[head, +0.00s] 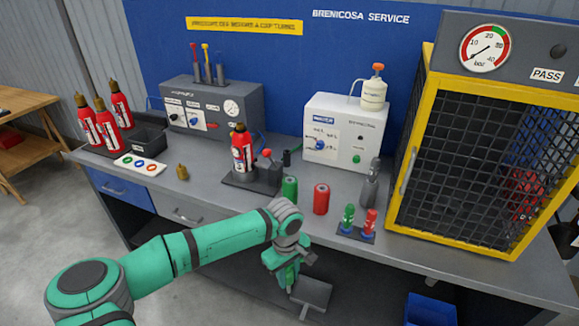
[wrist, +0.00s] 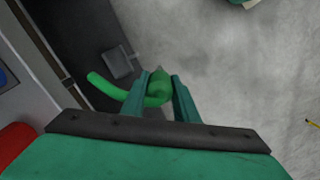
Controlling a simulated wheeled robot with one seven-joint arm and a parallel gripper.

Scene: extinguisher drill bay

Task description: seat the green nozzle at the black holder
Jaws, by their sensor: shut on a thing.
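My gripper (head: 284,278) hangs low in front of the bench's front edge in the head view. In the wrist view my gripper (wrist: 160,100) is shut on the green nozzle (wrist: 158,86), whose curved green tube sticks out to the left. In the head view the nozzle is mostly hidden by the fingers. A small dark holder (head: 343,234) stands on the bench to the right of my gripper and bears a green fitting (head: 348,214) and a red fitting (head: 369,220). I cannot tell whether this is the black holder meant.
A green cylinder (head: 290,190) and a red cylinder (head: 321,199) stand near the bench's front edge. A red extinguisher (head: 241,150) stands in a dark stand behind them. A yellow-framed mesh cage (head: 419,75) bounds the right side. A grey step-like plate (head: 312,291) lies below my gripper.

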